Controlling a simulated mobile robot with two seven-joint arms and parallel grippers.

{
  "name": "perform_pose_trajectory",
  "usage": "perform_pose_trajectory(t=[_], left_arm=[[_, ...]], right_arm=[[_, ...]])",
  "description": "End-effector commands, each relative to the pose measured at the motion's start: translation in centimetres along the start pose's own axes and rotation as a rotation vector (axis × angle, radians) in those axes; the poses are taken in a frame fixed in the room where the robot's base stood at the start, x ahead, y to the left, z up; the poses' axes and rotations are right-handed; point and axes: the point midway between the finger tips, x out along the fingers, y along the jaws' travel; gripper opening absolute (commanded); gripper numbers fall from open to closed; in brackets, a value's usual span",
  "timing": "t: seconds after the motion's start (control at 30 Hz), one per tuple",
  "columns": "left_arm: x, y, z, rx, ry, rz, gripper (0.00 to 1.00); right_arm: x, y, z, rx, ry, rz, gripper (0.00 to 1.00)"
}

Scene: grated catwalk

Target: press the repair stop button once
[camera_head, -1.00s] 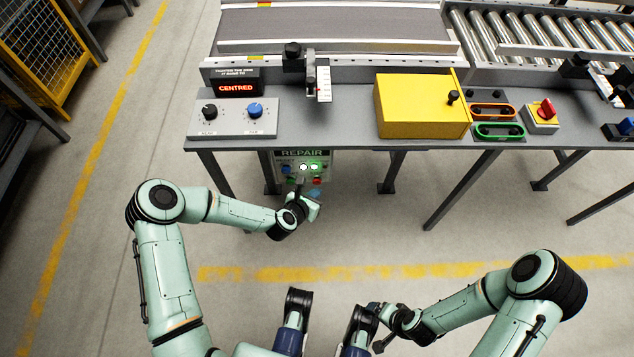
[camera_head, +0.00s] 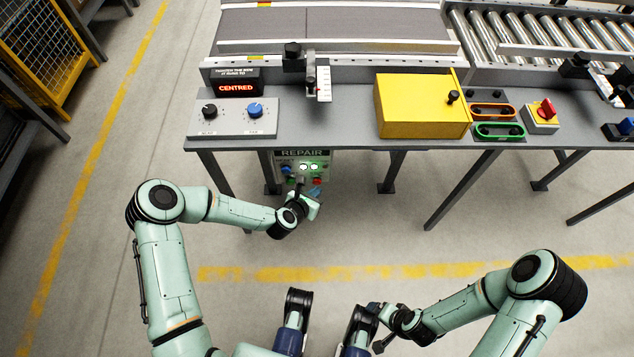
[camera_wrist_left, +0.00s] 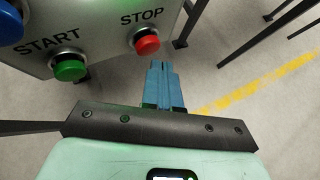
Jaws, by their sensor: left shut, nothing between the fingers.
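The repair panel (camera_head: 289,157) is a light box under the table's front edge, with lit lamps and coloured buttons. In the left wrist view the red button (camera_wrist_left: 147,41) sits under the label STOP, and the green button (camera_wrist_left: 69,67) under the label START. My left gripper (camera_wrist_left: 159,64) has its blue fingers together, with nothing between them. Its tips appear just below and right of the red button; I cannot tell whether they touch it. In the head view my left gripper (camera_head: 303,187) partly covers the panel's lower part. My right gripper (camera_head: 376,309) is low in the picture, its fingers unclear.
The grey table (camera_head: 345,115) holds a control box with two knobs (camera_head: 233,118), a red CENTRED display (camera_head: 237,88), a yellow box (camera_head: 420,106) and a red rotary switch (camera_head: 545,110). Table legs (camera_head: 392,172) stand near the panel. The floor in front is clear.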

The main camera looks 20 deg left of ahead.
Motion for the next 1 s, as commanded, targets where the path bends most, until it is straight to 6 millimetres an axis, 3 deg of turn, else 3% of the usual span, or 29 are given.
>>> perform_pose_trajectory(t=[1.0], left_arm=[[0.79, 0.58, 0.54, -0.001, 0.0, 0.001, 0.0]], right_arm=[[0.24, 0.07, 0.01, 0.0, -0.001, 0.0, 0.87]])
